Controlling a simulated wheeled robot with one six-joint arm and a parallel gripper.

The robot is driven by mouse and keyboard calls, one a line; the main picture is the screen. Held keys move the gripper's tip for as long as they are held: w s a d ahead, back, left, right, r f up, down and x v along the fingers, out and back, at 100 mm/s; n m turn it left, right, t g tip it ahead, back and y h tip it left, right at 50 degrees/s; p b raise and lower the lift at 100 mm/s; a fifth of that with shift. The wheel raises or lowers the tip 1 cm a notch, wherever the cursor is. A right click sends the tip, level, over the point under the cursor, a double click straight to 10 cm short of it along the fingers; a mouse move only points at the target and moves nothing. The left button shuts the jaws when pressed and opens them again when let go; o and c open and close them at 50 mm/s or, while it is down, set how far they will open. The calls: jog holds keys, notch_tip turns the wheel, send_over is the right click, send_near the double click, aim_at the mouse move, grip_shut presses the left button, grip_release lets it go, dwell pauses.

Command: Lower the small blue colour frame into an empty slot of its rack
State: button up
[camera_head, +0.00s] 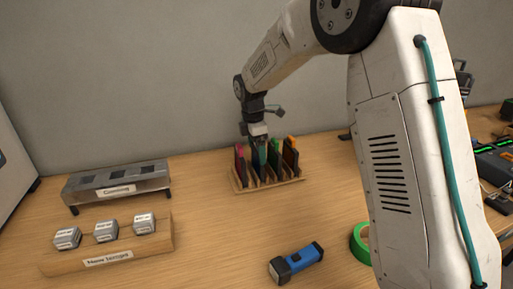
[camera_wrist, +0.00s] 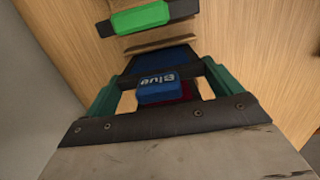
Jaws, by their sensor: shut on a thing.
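The small blue colour frame shows in the wrist view by its blue tab (camera_wrist: 157,88), lettered "Blue", between the two teal fingers of my gripper (camera_wrist: 160,88). My gripper is shut on this frame. In the head view my gripper (camera_head: 260,150) points down over the middle of the wooden rack (camera_head: 278,185), which holds several upright coloured frames. The blue frame is hard to make out there behind the fingers. I cannot tell whether its lower edge is inside a slot.
In the rack stand a pink-topped frame (camera_head: 239,163), a green frame (camera_head: 274,156) and an orange frame (camera_head: 291,157). The green tab (camera_wrist: 140,17) lies near my gripper. A blue torch (camera_head: 296,263) and green tape roll (camera_head: 358,243) lie in front.

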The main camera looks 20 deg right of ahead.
jog(key=shift+f, duration=0.35)
dwell(0.4)
jog(key=o, duration=0.6)
jog(key=shift+r, duration=4)
